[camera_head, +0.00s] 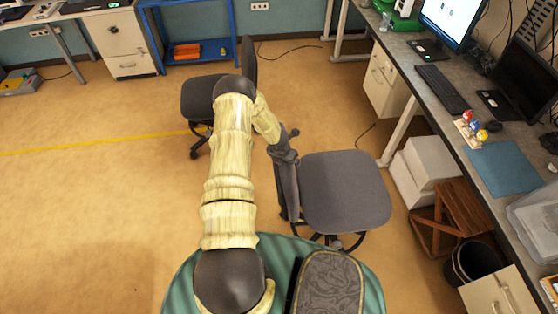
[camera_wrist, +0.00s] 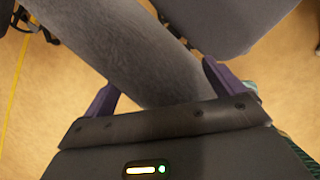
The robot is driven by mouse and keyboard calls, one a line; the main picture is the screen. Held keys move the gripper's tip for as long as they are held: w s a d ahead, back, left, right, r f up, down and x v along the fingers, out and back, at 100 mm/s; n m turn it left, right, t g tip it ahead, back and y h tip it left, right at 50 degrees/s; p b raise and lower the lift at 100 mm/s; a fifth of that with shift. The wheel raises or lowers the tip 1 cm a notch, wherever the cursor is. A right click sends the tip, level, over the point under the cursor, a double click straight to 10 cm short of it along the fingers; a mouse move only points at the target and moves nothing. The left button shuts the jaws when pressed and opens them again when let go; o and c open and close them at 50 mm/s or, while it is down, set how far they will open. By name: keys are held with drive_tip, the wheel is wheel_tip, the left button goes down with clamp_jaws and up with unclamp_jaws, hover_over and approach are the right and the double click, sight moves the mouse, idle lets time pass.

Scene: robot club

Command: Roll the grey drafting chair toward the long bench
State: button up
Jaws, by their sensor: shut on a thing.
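The grey drafting chair (camera_head: 345,190) stands right of my arm in the head view, its seat facing up and its backrest on the left side. A dark curved ring shows under the seat; most of its base is hidden. My gripper (camera_head: 284,152) is at the top of that backrest. In the wrist view, the fingers of my gripper (camera_wrist: 160,78) are on either side of the grey backrest (camera_wrist: 140,45), shut on it. The seat (camera_wrist: 225,20) shows beyond. The long bench (camera_head: 420,60) runs along the right, with floor between it and the chair.
A second dark chair (camera_head: 200,97) stands behind my arm. White boxes (camera_head: 432,160), a brown wooden stool (camera_head: 450,215) and a black bin (camera_head: 470,262) stand under the bench, near the chair's right. A cable lies on the floor. The left floor is open.

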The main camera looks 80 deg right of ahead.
drive_tip(key=shift+s+d+r, duration=0.1)
drive_tip(key=shift+s+d, duration=0.1)
drive_tip(key=shift+s, duration=0.4)
drive_tip(key=shift+s+d+r, duration=0.1)
drive_tip(key=shift+s+d, duration=0.1)
drive_tip(key=shift+s, duration=0.4)
drive_tip(key=shift+s+d+r, duration=0.1)
drive_tip(key=shift+s+d, duration=0.1)
drive_tip(key=shift+s, duration=0.5)
drive_tip(key=shift+s+d+b, duration=0.25)
drive_tip(key=shift+s, duration=0.85)
drive_tip(key=shift+s+d+b, duration=0.3)
drive_tip(key=shift+s, duration=0.75)
drive_tip(key=shift+s+d+b, duration=0.25)
drive_tip(key=shift+s, duration=0.85)
drive_tip(key=shift+c, duration=0.3)
drive_tip(key=o, duration=0.4)
drive_tip(key=shift+a, duration=0.1)
drive_tip(key=shift+r, duration=0.15)
wheel_tip(320, 180, up, 9)
drive_tip(key=p, duration=0.3)
drive_tip(key=shift+w+a+r, duration=0.15)
drive_tip(key=shift+w+r, duration=0.05)
drive_tip(key=shift+w, duration=0.1)
